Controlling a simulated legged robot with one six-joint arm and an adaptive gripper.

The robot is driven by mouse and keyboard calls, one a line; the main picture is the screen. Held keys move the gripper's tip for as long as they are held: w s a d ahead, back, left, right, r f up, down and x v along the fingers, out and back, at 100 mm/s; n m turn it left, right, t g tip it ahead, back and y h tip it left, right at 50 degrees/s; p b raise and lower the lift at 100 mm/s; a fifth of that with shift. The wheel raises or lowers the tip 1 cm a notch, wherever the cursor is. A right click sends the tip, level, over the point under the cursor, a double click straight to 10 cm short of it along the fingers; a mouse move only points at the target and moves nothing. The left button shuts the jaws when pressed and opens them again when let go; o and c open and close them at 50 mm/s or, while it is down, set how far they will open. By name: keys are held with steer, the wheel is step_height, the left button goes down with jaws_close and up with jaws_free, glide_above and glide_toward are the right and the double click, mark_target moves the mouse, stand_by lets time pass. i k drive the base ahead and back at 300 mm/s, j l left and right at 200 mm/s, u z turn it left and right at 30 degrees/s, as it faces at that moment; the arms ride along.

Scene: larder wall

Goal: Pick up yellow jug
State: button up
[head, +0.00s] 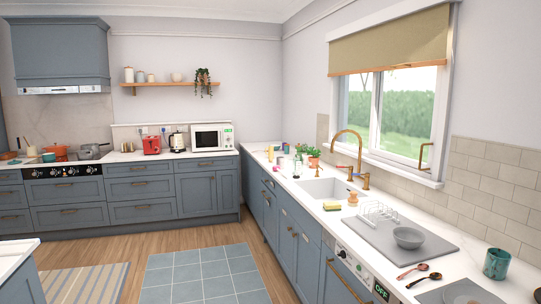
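I cannot make out a yellow jug for certain in the head view. A small, narrow yellowish item (271,153) stands among the clutter at the far end of the right counter, too small to identify. A yellow and green sponge (331,206) lies on the counter in front of the sink. My gripper is not in view.
The right counter holds a sink (322,189), a grey drainer mat (435,246), a bowl (408,237), spoons and a teal mug (496,264). A microwave (212,137), a kettle (177,142) and a red toaster (151,145) stand on the back counter. The wooden floor (130,255) with rugs is open.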

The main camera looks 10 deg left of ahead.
mark_target(270, 153)
steer(key=i+j+u, duration=0.4)
steer(key=i+j, duration=0.3)
steer(key=i+j+u, duration=0.25)
steer(key=i, duration=0.45)
steer(key=i+u, duration=0.25)
steer(key=i, duration=2.55)
steer(key=i+j, duration=0.1)
steer(key=i, duration=2.05)
steer(key=i+z, duration=0.5)
steer(key=i+j+z, duration=0.45)
steer(key=i, duration=0.25)
steer(key=i+z, duration=0.25)
steer(key=z, duration=0.15)
steer(key=i+z, duration=0.25)
steer(key=z, duration=0.15)
steer(key=i+j+z, duration=0.2)
steer(key=z, duration=0.15)
steer(key=i+j+z, duration=0.2)
steer(key=z, duration=0.2)
steer(key=i+j+z, duration=0.5)
steer(key=k+l, duration=0.05)
steer(key=k, duration=0.05)
